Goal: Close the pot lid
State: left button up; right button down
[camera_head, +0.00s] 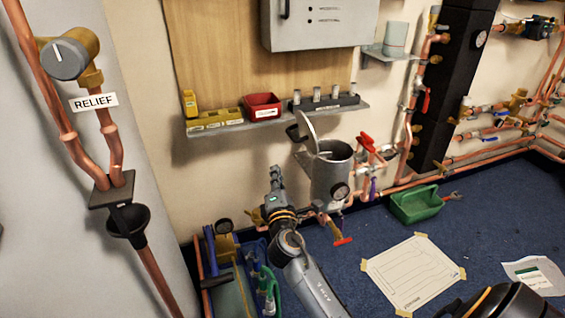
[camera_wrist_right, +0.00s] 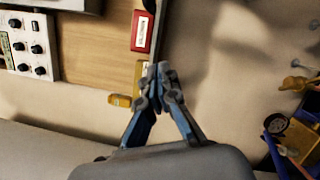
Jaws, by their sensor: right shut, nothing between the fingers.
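The grey metal pot (camera_head: 331,178) stands by the wall among copper pipes, with a round gauge on its front. Its lid (camera_head: 308,129) is open, tilted up at the pot's left rear rim, with a dark knob on its left side. My right gripper (camera_head: 275,172) is left of the pot and apart from both pot and lid in the head view. In the right wrist view its fingers (camera_wrist_right: 160,70) are shut with nothing between them. The pot and lid do not show in the wrist view. My left gripper is not in view.
A wall shelf (camera_head: 350,106) with a red bin (camera_head: 263,106) and yellow items is behind the gripper. Red-handled valves (camera_head: 366,142) sit right of the pot. A green bin (camera_head: 417,204) and a taped paper sheet (camera_head: 413,271) lie on the blue floor.

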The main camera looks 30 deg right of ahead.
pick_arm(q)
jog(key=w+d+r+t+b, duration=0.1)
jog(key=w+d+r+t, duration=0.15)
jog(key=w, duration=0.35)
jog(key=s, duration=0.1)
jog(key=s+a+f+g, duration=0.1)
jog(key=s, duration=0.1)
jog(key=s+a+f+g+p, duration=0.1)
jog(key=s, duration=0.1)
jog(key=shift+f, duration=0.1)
pick_arm(e)
jog(key=w+d+r, duration=0.2)
jog(key=w+d, duration=0.5)
jog(key=d, duration=0.1)
jog(key=shift+w+r, duration=0.35)
jog(key=shift+r, duration=0.05)
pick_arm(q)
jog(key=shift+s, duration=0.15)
